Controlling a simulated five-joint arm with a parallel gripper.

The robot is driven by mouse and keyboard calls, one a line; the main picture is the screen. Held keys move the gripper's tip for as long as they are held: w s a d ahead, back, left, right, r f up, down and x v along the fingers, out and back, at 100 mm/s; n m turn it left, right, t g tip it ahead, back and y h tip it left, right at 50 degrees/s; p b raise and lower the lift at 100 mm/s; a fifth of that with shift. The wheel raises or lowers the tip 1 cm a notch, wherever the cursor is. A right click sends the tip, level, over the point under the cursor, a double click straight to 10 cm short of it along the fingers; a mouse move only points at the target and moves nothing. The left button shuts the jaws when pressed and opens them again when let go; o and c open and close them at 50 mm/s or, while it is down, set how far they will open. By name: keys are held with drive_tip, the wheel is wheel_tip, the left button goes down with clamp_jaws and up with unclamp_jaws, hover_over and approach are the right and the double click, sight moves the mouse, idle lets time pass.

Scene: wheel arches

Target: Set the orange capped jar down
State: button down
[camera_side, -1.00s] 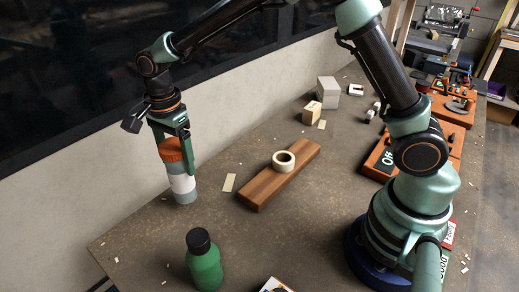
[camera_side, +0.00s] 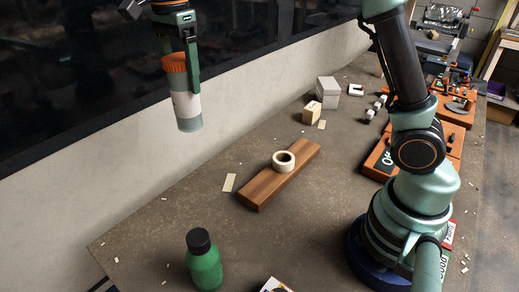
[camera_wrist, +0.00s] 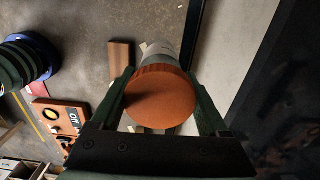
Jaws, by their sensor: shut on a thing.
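The orange capped jar (camera_side: 185,100) has a grey body with a white label. It hangs upright or nearly so, well above the table at the upper left of the side view. My gripper (camera_side: 178,62) is shut on it near the cap. In the wrist view, the orange cap (camera_wrist: 161,97) fills the space between the two green fingers, and the jar's body (camera_wrist: 160,50) shows partly behind it.
On the table (camera_side: 150,235) stand a green bottle with a black cap (camera_side: 204,262) and a wooden board (camera_side: 280,175) bearing a tape roll (camera_side: 284,161). Boxes (camera_side: 328,90) stand farther back. The table's left part is mostly clear. A wall (camera_side: 120,140) runs along its back edge.

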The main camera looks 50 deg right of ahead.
drive_tip(key=s+d+m, duration=0.3)
drive_tip(key=d+m, duration=0.4)
drive_tip(key=d, duration=1.9)
drive_tip(key=s+d+m, duration=0.7)
drive_tip(key=s+d, duration=0.9)
drive_tip(key=d, duration=0.2)
wheel_tip(320, 180, down, 20)
drive_tip(key=shift+s, duration=0.15)
unclamp_jaws()
